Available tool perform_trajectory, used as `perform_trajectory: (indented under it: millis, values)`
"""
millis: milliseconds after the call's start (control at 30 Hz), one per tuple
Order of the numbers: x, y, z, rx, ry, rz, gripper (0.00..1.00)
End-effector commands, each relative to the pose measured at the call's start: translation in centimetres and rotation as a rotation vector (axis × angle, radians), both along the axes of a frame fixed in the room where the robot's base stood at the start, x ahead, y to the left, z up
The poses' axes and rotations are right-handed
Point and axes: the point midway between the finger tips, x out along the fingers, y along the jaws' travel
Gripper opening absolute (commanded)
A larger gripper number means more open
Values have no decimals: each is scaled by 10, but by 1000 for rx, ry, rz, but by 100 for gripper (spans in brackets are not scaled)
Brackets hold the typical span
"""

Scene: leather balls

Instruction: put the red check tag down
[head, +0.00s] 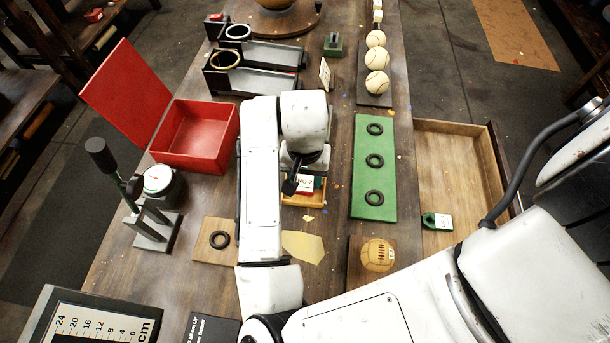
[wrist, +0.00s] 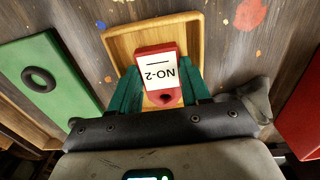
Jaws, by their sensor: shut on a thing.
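The red check tag (wrist: 166,97) has a white label reading NO-2 and a dark hole at its near end. My gripper (wrist: 160,88) is shut on it, with a green finger on each side. In the head view the tag (head: 306,184) shows in part beside my arm's end. A small shallow wooden tray (head: 315,201) lies beneath the tag; its raised rim (wrist: 112,42) shows around the tag in the wrist view. I cannot tell whether the tag touches the tray's floor. My arm hides part of the tray in the head view.
A green board (head: 361,147) with several black rings lies right of the tray. An open red box (head: 193,150) stands left. A brown ball (head: 377,256) sits on a wooden block nearby. An open drawer (head: 448,150) at the right holds a green tag (head: 441,221).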

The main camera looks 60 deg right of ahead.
Motion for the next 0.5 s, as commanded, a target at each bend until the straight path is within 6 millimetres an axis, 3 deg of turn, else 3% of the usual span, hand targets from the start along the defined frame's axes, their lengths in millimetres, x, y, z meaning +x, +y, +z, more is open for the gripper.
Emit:
perform_trajectory:
  millis: [267, 300, 400, 500]
  values:
    - [0, 0, -3, 0, -1, 0, 18]
    - [0, 0, -3, 0, -1, 0, 48]
    - [0, 0, -2, 0, -1, -1, 57]
    - [0, 0, -2, 0, -1, -1, 57]
